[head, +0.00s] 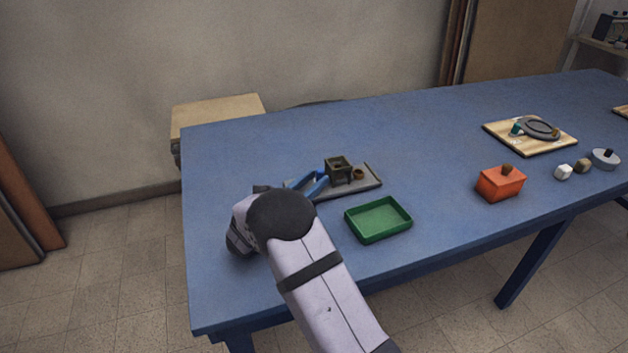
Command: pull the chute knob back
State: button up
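The chute device stands on a grey base plate (368,185) near the table's left end. It has a blue chute (314,185) and a dark olive hopper (338,166). A small brown round part (358,174), which looks like the knob, sits right of the hopper. My arm covers the left front of the plate. My gripper (262,189) is mostly hidden behind my arm; only a dark bit shows left of the chute. Its fingers and anything between them cannot be made out.
A green tray (351,227) lies in front of the device on the blue table (430,135). An orange box (500,186) with a brown knob stands to the right. Small blocks, a grey round piece (605,158) and a wooden board (554,148) are farther right. The table's middle is clear.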

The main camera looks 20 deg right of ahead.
jog(key=shift+w+d, duration=0.15)
jog(key=shift+d, duration=0.05)
grip_shut()
jog(key=a, duration=0.7)
jog(key=shift+a, duration=0.4)
grip_release()
jog(key=shift+b+v, duration=0.4)
jog(key=shift+v, duration=3.35)
